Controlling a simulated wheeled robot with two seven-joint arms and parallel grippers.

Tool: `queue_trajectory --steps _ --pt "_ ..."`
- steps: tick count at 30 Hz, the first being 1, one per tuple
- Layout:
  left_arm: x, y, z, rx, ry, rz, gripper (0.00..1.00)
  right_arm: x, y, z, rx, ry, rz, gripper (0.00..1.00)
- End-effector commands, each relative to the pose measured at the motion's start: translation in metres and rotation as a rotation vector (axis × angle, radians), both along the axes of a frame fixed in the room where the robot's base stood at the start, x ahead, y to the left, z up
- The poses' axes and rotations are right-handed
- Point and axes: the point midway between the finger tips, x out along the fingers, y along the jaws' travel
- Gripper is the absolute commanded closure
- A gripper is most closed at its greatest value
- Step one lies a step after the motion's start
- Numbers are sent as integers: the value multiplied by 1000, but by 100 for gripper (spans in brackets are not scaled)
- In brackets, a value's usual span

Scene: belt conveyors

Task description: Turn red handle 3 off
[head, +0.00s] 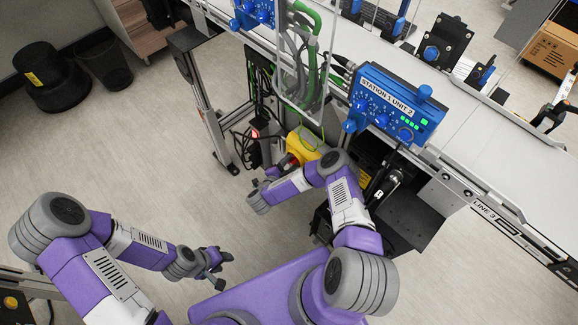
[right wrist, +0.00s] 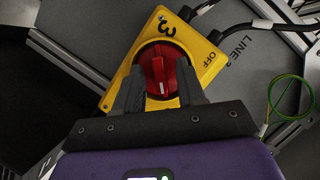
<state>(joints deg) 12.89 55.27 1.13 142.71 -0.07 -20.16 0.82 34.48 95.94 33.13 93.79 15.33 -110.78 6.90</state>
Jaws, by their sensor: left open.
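In the right wrist view a yellow switch box (right wrist: 206,52) carries a red rotary handle (right wrist: 158,72) with a black 3 beside it. "OFF" is printed near the box's right corner. My right gripper (right wrist: 161,84) has its two dark fingers apart, one on each side of the handle's raised grip; I cannot tell whether they touch it. In the head view the yellow box (head: 304,146) sits low under the conveyor, with my right gripper (head: 276,172) close to its left side. My left gripper (head: 219,262) is open and empty over the floor.
The blue "Station 1 Unit 2" panel (head: 391,105) stands above the box on the conveyor (head: 480,135). A metal post (head: 200,100) and loose cables are to the left. A yellow-green wire loop (right wrist: 291,95) hangs right of the box.

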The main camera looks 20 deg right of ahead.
Motion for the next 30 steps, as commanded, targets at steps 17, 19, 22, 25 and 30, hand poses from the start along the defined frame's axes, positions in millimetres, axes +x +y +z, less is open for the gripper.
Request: queue_trajectory --steps 17,19,22,25,30 --pt "0 0 0 0 0 0 57 1 -1 0 1 -1 1 100" --pt "0 0 0 0 0 0 57 1 -1 0 1 -1 1 100" --pt "0 0 0 0 0 0 57 1 -1 0 0 2 1 100" --pt "0 0 3 0 0 0 57 2 -1 1 -6 14 2 100" --pt "0 0 11 0 0 0 57 2 0 3 -26 72 3 100"
